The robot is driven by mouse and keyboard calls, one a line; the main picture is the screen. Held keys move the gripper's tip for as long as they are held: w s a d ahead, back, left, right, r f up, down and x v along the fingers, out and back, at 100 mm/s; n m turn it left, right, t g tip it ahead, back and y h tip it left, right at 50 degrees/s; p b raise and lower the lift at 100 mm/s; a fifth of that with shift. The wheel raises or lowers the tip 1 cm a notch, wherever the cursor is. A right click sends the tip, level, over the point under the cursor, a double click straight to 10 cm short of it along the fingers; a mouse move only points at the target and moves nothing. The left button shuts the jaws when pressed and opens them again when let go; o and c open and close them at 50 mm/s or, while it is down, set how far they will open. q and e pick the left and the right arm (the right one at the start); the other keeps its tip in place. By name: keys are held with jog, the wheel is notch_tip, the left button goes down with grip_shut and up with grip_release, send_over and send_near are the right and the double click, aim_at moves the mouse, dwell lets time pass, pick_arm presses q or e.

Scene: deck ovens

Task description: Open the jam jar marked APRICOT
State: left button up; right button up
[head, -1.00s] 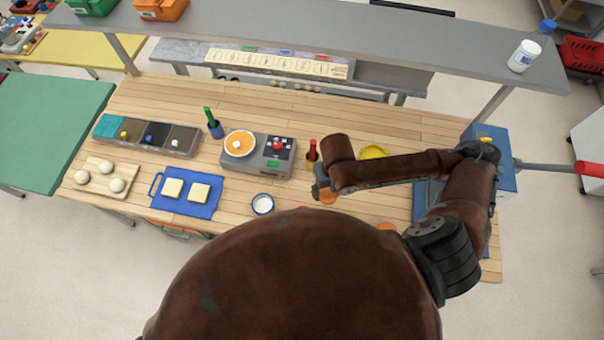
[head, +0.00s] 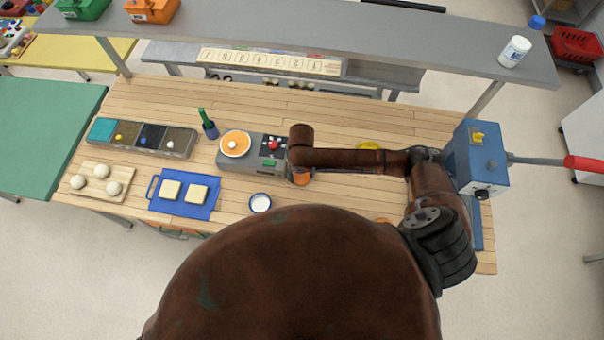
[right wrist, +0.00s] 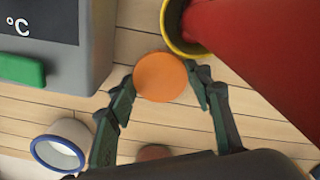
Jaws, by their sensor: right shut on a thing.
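My right gripper (right wrist: 160,84) is shut on a round orange lid (right wrist: 161,77), with one finger on each side of it. The orange lid also shows in the head view (head: 301,180), below the end of my right arm and beside the grey scale. I cannot tell whether a jar is under the lid; the fingers and the top-down angle hide its sides. No APRICOT label can be read. A brownish-red round top (right wrist: 154,152) lies below in the right wrist view, partly hidden by the gripper. My left gripper is not in view.
The grey scale (head: 230,163), a white cup (head: 260,203) and a blue board (head: 183,205) are to the left. A blue box (head: 462,160) with a red-handled lever stands at right.

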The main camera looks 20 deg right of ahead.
aim_at(301, 176)
jog(key=shift+f, duration=0.4)
jog(key=o, duration=1.3)
notch_tip(301, 176, up, 12)
jog(key=b, duration=0.1)
jog(key=shift+r, duration=0.2)
